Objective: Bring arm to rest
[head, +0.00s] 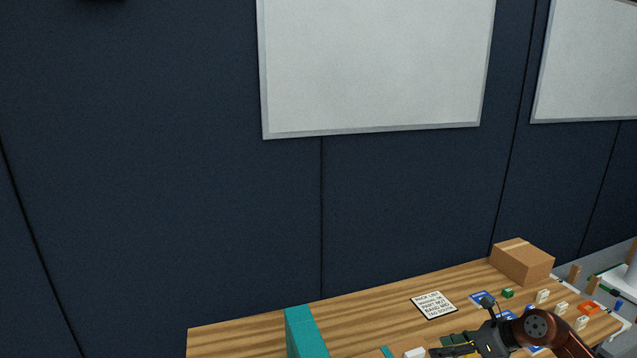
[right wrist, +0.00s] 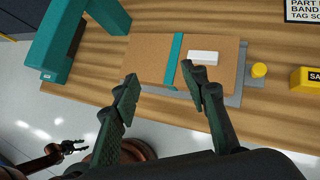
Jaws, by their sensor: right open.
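My right gripper (right wrist: 160,75) is open in the right wrist view, its two dark fingers apart. It is above a flat brown cardboard piece (right wrist: 145,60) with a teal band (right wrist: 175,58) across it. Nothing shows held between the fingers. In the head view the same arm comes in at the lower right, and its gripper is partly cut off by the bottom edge. A small dark gripper (right wrist: 75,147) on a brown arm shows at the lower left of the right wrist view, too small to judge its jaws.
A teal upright frame (head: 303,332) stands on the wooden table (head: 240,340). A pick-list card (head: 434,305), a cardboard box (head: 522,261) and several small blocks lie to the right. Table left is clear.

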